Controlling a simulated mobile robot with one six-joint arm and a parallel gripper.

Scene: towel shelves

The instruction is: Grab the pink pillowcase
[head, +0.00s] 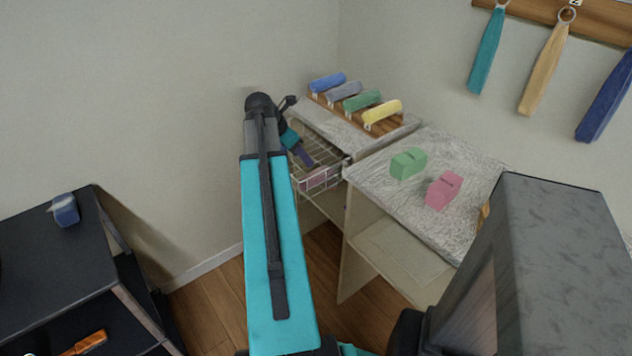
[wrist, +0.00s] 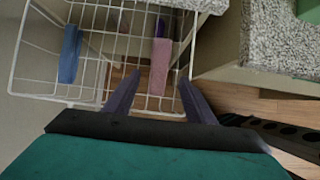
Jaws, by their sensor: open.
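A pink folded cloth that looks like the pink pillowcase (wrist: 160,66) stands in a white wire basket (wrist: 28,96). In the head view, its pink side (head: 315,178) shows through the basket's front wires. My gripper (wrist: 157,90) is open and empty, its two dark purple fingers spread at the basket's near side, one to each side of the pink cloth's lower end in the picture. I cannot tell their depth relative to it. In the head view, my gripper (head: 303,157) is over the basket, partly hidden behind my arm.
A blue folded cloth (wrist: 71,54) is at the basket's left. A grey speckled counter (head: 385,205) to the right bears a green block (head: 408,164) and a pink block (head: 444,190).

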